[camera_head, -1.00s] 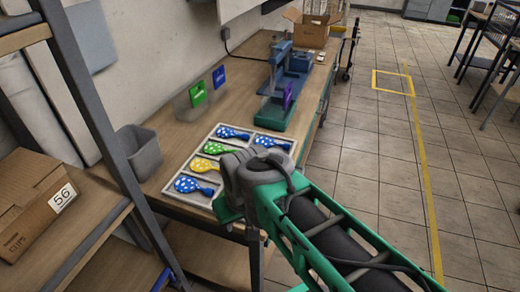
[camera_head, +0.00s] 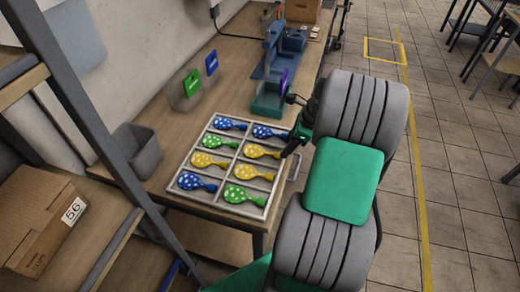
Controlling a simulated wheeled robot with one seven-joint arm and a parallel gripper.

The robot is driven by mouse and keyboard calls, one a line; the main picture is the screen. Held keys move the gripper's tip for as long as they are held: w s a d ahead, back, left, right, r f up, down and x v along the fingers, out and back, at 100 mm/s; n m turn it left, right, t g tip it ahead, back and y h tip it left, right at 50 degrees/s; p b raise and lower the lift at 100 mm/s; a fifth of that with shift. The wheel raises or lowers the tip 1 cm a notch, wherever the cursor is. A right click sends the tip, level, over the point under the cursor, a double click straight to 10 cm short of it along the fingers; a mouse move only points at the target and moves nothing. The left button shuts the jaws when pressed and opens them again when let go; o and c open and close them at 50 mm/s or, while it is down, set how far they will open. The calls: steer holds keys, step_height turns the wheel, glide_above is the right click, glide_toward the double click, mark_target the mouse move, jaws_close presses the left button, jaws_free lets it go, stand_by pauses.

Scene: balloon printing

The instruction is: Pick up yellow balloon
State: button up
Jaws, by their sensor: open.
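A grey tray (camera_head: 283,203) on the wooden table holds several spotted balloons in two columns. One yellow balloon (camera_head: 207,160) lies in the left column. Two more lie in the right column: an upper yellow balloon (camera_head: 261,151) and a lower yellow balloon (camera_head: 252,172). My gripper (camera_head: 286,126) is open at the right edge of the tray, near the upper right compartments. Its dark fingers are apart with no balloon visible between them. My arm hides part of the area right of the tray.
A green-and-blue press (camera_head: 272,75) stands behind the tray. Blue balloons (camera_head: 195,182) and green balloons (camera_head: 243,195) share the tray. A grey bin (camera_head: 137,150) stands left of it. A shelf with a cardboard box (camera_head: 45,220) is at the left.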

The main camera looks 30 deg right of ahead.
mark_target(278, 154)
steer(key=x, duration=0.4)
steer(key=p+x, duration=0.1)
steer(key=x, duration=0.1)
steer(key=shift+w+r, duration=0.1)
steer(key=shift+w, duration=0.2)
jaws_close()
